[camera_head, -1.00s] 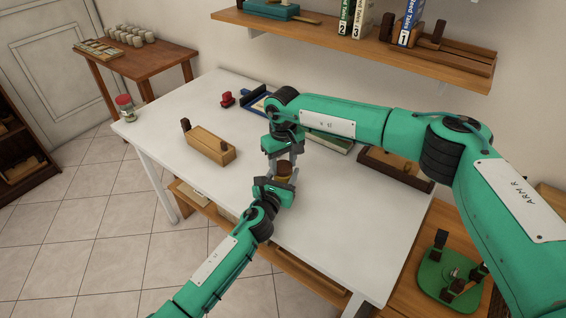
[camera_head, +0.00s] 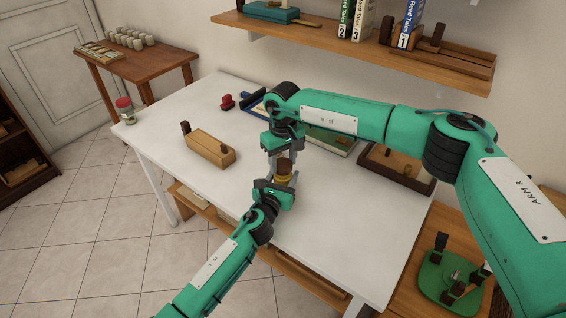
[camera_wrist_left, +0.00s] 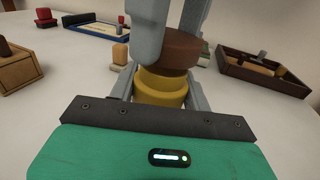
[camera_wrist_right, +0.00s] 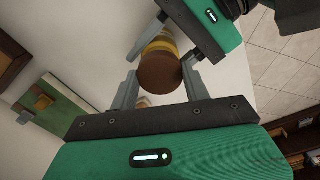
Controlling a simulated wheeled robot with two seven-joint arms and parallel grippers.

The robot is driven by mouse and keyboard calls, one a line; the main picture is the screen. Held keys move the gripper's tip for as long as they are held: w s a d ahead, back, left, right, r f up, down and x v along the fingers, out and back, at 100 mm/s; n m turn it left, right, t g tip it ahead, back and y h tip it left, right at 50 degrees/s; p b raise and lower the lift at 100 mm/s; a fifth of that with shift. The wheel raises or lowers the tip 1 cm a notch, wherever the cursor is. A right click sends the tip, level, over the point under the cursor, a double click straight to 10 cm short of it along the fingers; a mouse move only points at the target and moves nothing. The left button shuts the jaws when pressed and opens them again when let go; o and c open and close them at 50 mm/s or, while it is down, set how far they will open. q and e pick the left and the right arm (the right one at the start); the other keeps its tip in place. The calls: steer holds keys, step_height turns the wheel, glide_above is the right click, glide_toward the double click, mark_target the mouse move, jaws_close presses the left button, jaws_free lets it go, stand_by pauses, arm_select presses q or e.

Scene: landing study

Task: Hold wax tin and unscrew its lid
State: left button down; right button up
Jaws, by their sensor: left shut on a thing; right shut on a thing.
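The wax tin has a yellow body (camera_head: 281,180) and a brown lid (camera_head: 286,166). My left gripper (camera_head: 276,184) is shut around the body and holds it above the table. My right gripper (camera_head: 280,160) comes from above, shut on the lid. In the left wrist view the lid (camera_wrist_left: 170,48) sits above the body (camera_wrist_left: 160,90), looking a little tilted and shifted right, with a paler yellow neck showing beneath it. In the right wrist view the lid (camera_wrist_right: 159,71) is between the fingers, with the yellow body (camera_wrist_right: 160,44) behind. I cannot tell whether lid and neck still touch.
A shelf (camera_head: 345,43) with books hangs above the back. The table's front edge lies below my left arm.

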mark_target(283, 164)
steer(key=shift+r, duration=0.2)
steer(key=shift+r, duration=1.9)
arm_select(q)
steer(key=c, duration=0.6)
jaws_free()
